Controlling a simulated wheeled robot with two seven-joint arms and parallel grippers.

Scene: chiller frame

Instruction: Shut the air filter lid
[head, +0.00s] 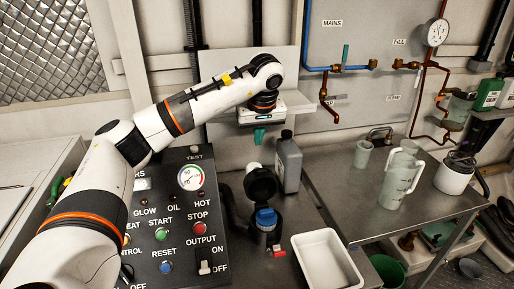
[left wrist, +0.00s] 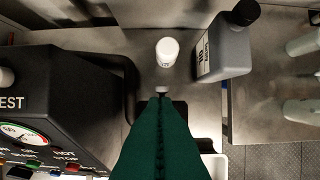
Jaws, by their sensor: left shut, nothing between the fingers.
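The air filter (head: 266,236) is a dark round housing on the bench, with a blue part (head: 266,217) in its open top. Its black round lid (head: 262,184) stands raised at the back of the housing, so the filter is open. A red tab (head: 279,253) shows at the front of the housing. My left gripper (head: 260,136) is shut and empty, pointing down above and behind the lid, apart from it. In the left wrist view its green fingers (left wrist: 160,100) hide most of the filter. My right gripper is not in view.
A grey jug (head: 289,163) with a black cap stands close behind the lid at the right. A white bottle (left wrist: 167,51) stands nearby. The black control panel (head: 172,215) is at the left. A white tray (head: 327,260) lies at the front right.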

